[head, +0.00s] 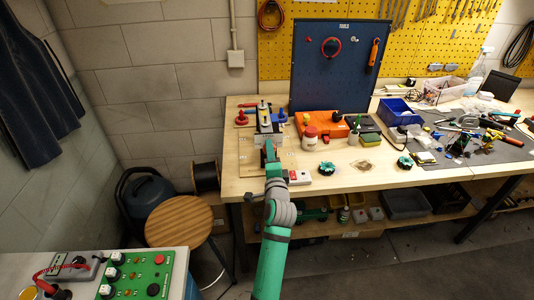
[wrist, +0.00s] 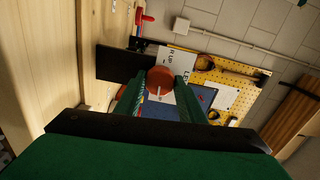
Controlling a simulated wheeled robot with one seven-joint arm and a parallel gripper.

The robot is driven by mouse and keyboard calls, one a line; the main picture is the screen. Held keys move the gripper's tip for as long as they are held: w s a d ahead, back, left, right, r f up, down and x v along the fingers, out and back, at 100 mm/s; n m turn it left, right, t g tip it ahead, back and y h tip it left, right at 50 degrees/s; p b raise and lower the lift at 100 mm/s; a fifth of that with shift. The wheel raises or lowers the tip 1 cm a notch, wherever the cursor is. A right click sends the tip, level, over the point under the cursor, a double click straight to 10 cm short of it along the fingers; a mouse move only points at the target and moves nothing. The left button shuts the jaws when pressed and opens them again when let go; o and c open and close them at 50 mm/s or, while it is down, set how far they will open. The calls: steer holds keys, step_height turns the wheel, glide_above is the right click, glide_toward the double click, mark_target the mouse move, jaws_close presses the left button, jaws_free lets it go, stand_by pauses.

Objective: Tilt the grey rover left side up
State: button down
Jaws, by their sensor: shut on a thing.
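The grey rover (head: 264,121) is on the left part of the bench, with a blue and red fitting beside it; my arm partly hides its near side. My gripper (head: 269,152) is at the near side of the rover, its fingers small and hard to make out in the head view. In the wrist view my gripper (wrist: 160,88) has its two green fingers on either side of a round red knob (wrist: 160,77), shut on it. A white plate with black lettering (wrist: 182,58) is just behind the knob. I cannot tell how far the rover is tilted.
A dark block (wrist: 120,62) is close to the fingers in the wrist view. A red and white box (head: 299,177), a white jar (head: 310,139) and an orange case (head: 324,124) stand right of my gripper. A blue panel (head: 337,70) rises behind.

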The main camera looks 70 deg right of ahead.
steer(key=c, duration=1.2)
jaws_free()
steer(key=shift+a, duration=0.1)
steer(key=v, duration=1)
steer(key=shift+s+a, duration=0.1)
steer(key=shift+a, duration=0.15)
steer(key=shift+f, duration=0.1)
